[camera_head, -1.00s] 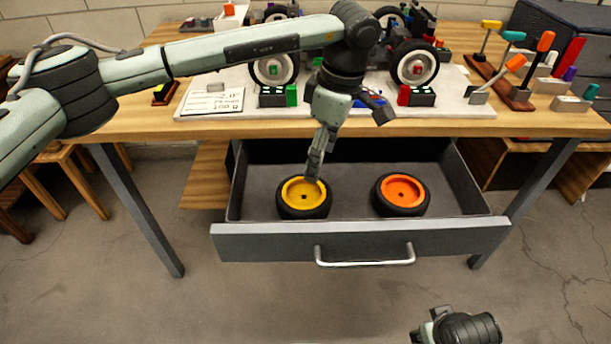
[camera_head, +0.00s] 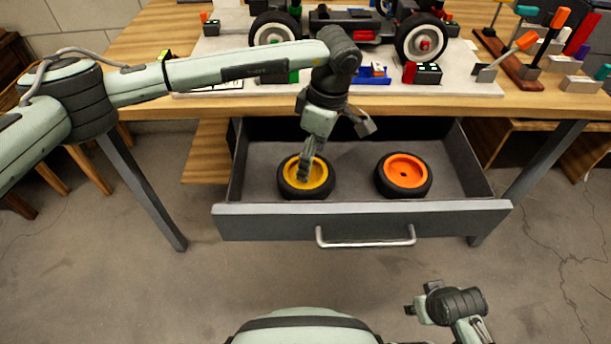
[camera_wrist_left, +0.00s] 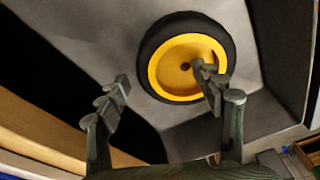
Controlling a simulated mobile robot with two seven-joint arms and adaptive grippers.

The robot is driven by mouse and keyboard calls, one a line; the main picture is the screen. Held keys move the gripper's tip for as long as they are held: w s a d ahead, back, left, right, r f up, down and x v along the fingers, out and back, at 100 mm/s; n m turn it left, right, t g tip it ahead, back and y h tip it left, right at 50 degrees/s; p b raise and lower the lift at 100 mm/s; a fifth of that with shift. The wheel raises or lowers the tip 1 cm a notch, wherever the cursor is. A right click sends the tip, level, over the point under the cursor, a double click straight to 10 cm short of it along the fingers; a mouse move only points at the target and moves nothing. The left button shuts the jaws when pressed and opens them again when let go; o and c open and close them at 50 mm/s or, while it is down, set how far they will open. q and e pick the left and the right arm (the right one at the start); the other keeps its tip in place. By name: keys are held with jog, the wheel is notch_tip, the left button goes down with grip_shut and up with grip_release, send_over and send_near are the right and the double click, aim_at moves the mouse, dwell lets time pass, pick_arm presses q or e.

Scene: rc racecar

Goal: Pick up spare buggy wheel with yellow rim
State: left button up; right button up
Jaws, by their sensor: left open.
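The spare wheel with the yellow rim (camera_head: 291,181) lies flat in the left part of the open drawer. It has a black tyre and a dark centre hole. My left gripper (camera_head: 335,152) is open above it, with one finger over the yellow rim and the other out to the right. In the left wrist view the wheel (camera_wrist_left: 163,70) sits at upper middle; one finger of the gripper (camera_wrist_left: 165,90) overlaps the rim's right side and the other is left of the tyre. I cannot tell if the finger touches. My right gripper (camera_head: 422,306) is low at the right, away from the drawer.
A wheel with an orange rim (camera_head: 404,171) lies right of the yellow one. The grey drawer (camera_head: 270,224) has a metal handle (camera_head: 365,240) and raised walls. The wooden table (camera_head: 430,108) above it holds a buggy (camera_head: 350,26) and a tool rack (camera_head: 510,72).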

pick_arm(q)
jog(key=shift+c, duration=0.4)
jog(key=c, duration=1.2)
jog(key=shift+c, duration=0.5)
jog(key=shift+f, duration=0.1)
jog(key=shift+c, duration=0.3)
